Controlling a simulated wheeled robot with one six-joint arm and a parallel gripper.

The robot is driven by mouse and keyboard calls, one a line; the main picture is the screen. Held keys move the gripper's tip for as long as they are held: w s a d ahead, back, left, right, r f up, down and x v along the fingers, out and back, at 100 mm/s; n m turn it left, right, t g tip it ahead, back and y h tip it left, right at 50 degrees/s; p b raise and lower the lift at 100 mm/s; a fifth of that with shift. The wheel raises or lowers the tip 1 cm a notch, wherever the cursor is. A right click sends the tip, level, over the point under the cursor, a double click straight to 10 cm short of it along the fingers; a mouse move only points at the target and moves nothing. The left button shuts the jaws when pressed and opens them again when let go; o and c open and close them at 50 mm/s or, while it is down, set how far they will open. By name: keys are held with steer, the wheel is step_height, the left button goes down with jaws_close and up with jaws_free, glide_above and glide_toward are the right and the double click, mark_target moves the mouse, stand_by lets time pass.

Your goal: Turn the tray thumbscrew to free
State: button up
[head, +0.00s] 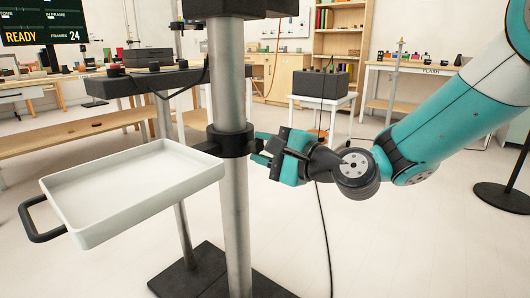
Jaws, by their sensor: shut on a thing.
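The white tray (130,185) is held out to the left of a grey metal post (238,240) by a black clamp collar (232,141). A black loop handle (40,222) sticks out from the tray's left end. My gripper (262,150), with teal and black parts, reaches in from the right and is shut at the collar's right side, where the thumbscrew sits. The thumbscrew itself is mostly hidden between the fingers, so its turn cannot be told. The tray looks empty.
The post stands on a dark square base plate (205,275). A black cable hangs to the floor beside my gripper. Behind are a white side table with a dark box (323,84), benches and shelves. A round black stand base (503,197) is at the right. Floor in front is open.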

steer(key=n+b, duration=0.1)
steer(key=n, duration=0.1)
steer(key=n+b, duration=0.1)
steer(key=n, duration=0.1)
steer(key=shift+f+n, duration=0.2)
steer(key=shift+n, duration=0.1)
steer(key=n+b, duration=0.3)
steer(key=n, duration=0.2)
steer(key=shift+f+b, duration=0.1)
steer(key=shift+b, duration=0.3)
steer(key=n+b, duration=0.5)
steer(key=n, duration=0.1)
steer(key=shift+n, duration=0.4)
steer(key=shift+n+b, duration=1.4)
steer(key=shift+n, duration=0.4)
steer(key=o, duration=0.9)
steer(key=shift+r, duration=0.2)
